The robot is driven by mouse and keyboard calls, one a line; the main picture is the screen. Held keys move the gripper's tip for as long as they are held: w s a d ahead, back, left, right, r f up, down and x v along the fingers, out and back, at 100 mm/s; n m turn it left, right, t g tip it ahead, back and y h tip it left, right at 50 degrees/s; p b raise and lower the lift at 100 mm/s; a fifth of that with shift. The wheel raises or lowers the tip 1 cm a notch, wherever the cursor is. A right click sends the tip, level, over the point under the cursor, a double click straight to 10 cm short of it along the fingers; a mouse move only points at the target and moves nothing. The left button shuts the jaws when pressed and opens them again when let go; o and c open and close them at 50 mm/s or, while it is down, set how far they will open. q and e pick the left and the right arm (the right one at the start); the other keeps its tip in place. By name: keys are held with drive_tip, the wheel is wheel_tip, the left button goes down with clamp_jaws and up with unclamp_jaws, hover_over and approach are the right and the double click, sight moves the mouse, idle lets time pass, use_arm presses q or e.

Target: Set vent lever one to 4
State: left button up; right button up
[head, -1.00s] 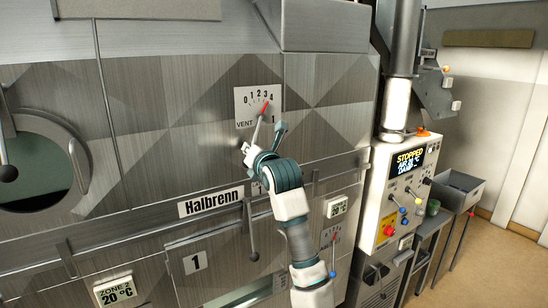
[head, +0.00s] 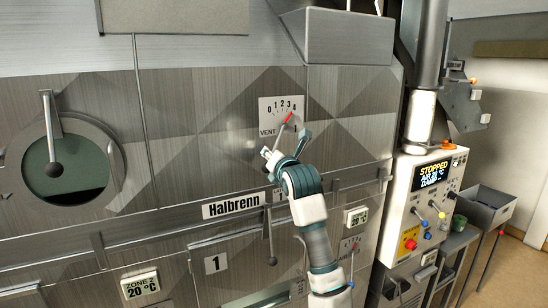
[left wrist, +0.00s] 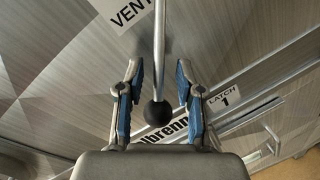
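The vent plate (head: 270,122) is white, with a scale from 0 to 4 and the word VENT. The vent lever's red pointer (head: 288,118) points near 3 to 4; the exact mark is hard to tell. My left gripper (head: 284,147) is just below the plate and hides the lever's lower end in the head view. In the left wrist view, the lever's black ball (left wrist: 158,113) hangs between the two open blue-padded fingers (left wrist: 157,92), with a gap on each side. The lever rod (left wrist: 159,50) runs up past the VENT label. My right gripper is not in view.
A handrail (head: 150,232) with the Halbrenn sign (head: 233,205) runs below. Another black-ball lever (head: 269,235) hangs under it. A round window (head: 118,160) with its own lever is at left. A control box (head: 405,210) reading STOPPED stands at right.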

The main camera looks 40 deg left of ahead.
use_arm(q)
drive_tip(key=v, duration=1.1)
drive_tip(key=shift+d, duration=0.35)
drive_tip(key=shift+w+a+f, duration=0.1)
drive_tip(key=shift+a, duration=0.25)
